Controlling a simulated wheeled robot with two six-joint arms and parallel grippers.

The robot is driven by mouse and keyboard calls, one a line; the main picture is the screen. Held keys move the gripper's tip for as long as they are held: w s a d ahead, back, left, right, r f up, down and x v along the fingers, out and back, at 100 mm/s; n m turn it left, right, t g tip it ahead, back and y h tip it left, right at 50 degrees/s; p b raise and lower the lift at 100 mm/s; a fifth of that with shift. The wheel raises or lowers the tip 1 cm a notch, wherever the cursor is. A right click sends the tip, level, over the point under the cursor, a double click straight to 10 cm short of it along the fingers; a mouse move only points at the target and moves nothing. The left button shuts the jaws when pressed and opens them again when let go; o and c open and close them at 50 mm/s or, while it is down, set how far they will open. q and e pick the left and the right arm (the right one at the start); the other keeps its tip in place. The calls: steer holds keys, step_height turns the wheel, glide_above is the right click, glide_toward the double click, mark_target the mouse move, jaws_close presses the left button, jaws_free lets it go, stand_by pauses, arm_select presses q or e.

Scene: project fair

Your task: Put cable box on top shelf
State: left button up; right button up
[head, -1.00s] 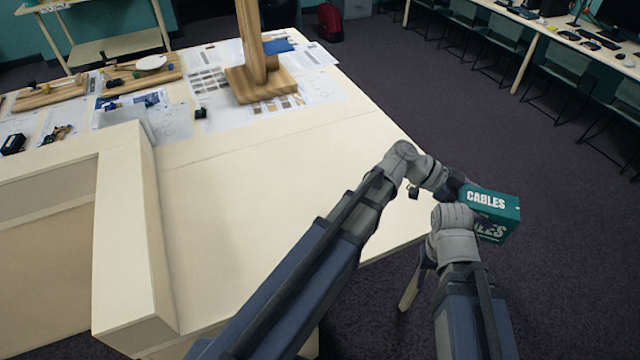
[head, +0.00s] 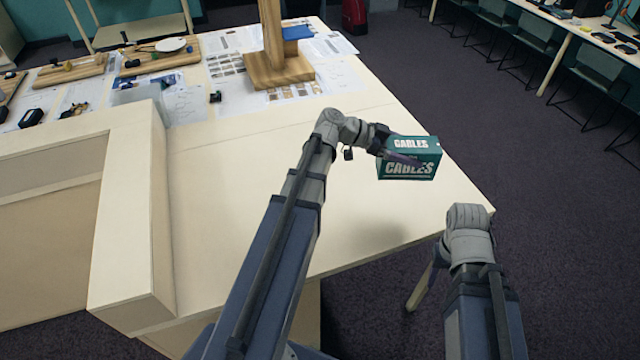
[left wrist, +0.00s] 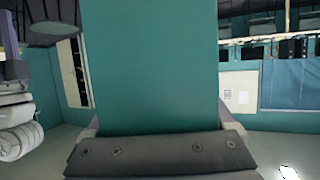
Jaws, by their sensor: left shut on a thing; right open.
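The cable box (head: 407,168), teal with white CABLES lettering, is held in my left gripper (head: 390,150) above the right part of the pale table. In the left wrist view the box (left wrist: 150,70) fills the middle as a plain teal face between the fingers. My right gripper (head: 470,222) is low at the table's right front corner, apart from the box and holding nothing that I can see; its fingers are hidden behind its wrist. A light wooden shelf unit (head: 135,35) is partly visible at the upper left; its top is cut off.
The pale table (head: 240,200) is bare in front. A wooden post on a block base (head: 280,72), papers and wooden project boards (head: 160,58) stand behind. A raised pale panel (head: 130,220) is at left. Desks and chairs (head: 590,75) line the right; dark floor between is open.

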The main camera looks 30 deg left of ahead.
arm_select(q)
steer(key=s+a+f+n+t+y+b, duration=0.1)
steer(key=a+n+t+y, duration=0.1)
steer(key=a, duration=0.9)
steer(key=s+a+f+n+t+y+b, duration=0.1)
steer(key=a+f+n+t, duration=0.1)
steer(key=a, duration=0.9)
step_height(320, 180, down, 6)
steer(key=b, duration=0.6)
steer(key=shift+a+b, duration=0.15)
steer(key=shift+b, duration=0.15)
steer(key=shift+f, duration=0.1)
step_height(320, 180, down, 4)
steer(key=b, duration=0.3)
steer(key=shift+r+b, duration=0.2)
steer(key=shift+b, duration=0.15)
steer(key=shift+f, duration=0.15)
steer(key=o, duration=1.5)
